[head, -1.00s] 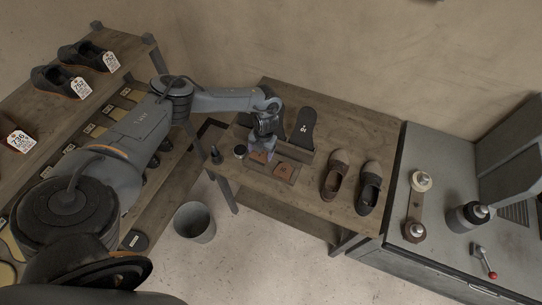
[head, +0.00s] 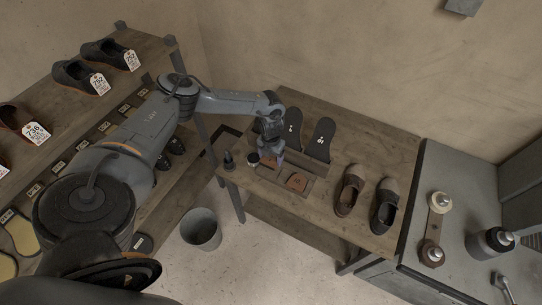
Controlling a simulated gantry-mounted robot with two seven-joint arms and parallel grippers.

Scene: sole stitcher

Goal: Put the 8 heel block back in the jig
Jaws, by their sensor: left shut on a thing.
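The jig (head: 311,189) is a shallow wooden tray with compartments, on the wooden table. One brown heel block (head: 298,182) lies in its right compartment. My left gripper (head: 275,160) is over the jig's left part, pointing down. It is shut on a brown heel block, which is mostly hidden by the fingers. I cannot tell whether that block touches the jig floor. The number on either block is too small to read. My right gripper is not in view.
Two dark soles (head: 320,140) stand behind the jig. A small jar (head: 253,159) and a dark tool (head: 228,161) are to its left. A pair of shoes (head: 349,190) stands to its right. A grey bin (head: 201,229) is on the floor. A grey machine bench (head: 411,222) is at right.

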